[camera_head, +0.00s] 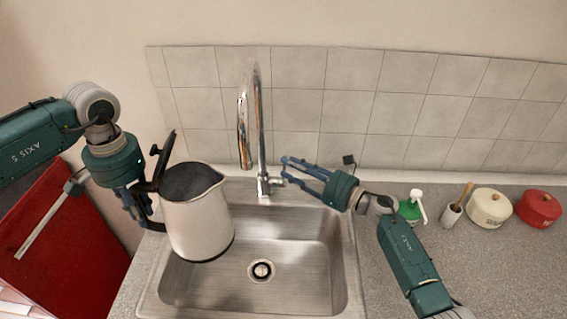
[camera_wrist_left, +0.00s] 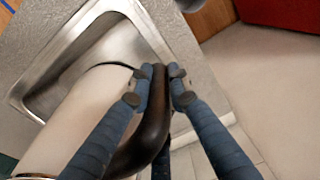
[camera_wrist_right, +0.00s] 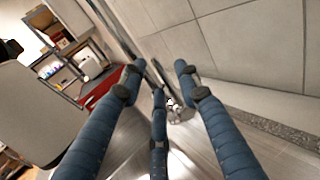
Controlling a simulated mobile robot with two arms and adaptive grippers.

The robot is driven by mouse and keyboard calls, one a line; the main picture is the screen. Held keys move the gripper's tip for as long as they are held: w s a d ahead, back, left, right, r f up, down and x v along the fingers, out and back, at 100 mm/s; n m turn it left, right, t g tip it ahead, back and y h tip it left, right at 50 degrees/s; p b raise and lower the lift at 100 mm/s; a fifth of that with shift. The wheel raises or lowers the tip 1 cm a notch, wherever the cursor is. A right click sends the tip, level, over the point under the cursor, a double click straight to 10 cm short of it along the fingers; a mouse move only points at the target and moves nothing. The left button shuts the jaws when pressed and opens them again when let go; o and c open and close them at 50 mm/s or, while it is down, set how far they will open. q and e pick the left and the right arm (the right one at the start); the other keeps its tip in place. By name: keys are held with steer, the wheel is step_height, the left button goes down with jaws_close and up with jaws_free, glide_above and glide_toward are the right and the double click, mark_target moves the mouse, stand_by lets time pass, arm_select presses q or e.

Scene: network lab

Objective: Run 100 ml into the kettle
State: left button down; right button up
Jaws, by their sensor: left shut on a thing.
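A white and black kettle (camera_head: 198,222) with its lid standing open hangs over the left part of the sink (camera_head: 300,285). My left gripper (camera_head: 146,222) is shut on its black handle, which also shows in the left wrist view (camera_wrist_left: 152,125). The chrome faucet (camera_head: 262,130) rises behind the sink, its spout end right of and above the kettle's opening. No water shows at the spout. My right gripper (camera_head: 284,170) is beside the faucet's lever (camera_head: 274,182), fingers apart; in the right wrist view the faucet base (camera_wrist_right: 178,108) shows beyond the open fingers.
On the right counter (camera_head: 480,260) stand a green soap bottle (camera_head: 410,208), a brush holder (camera_head: 451,213), a cream pot (camera_head: 489,208) and a red pot (camera_head: 538,207). A tiled wall (camera_head: 400,110) closes the back. The sink's drain (camera_head: 261,270) is clear.

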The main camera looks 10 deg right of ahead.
mark_target(283, 179)
steer(key=shift+x, duration=1.65)
jaws_close()
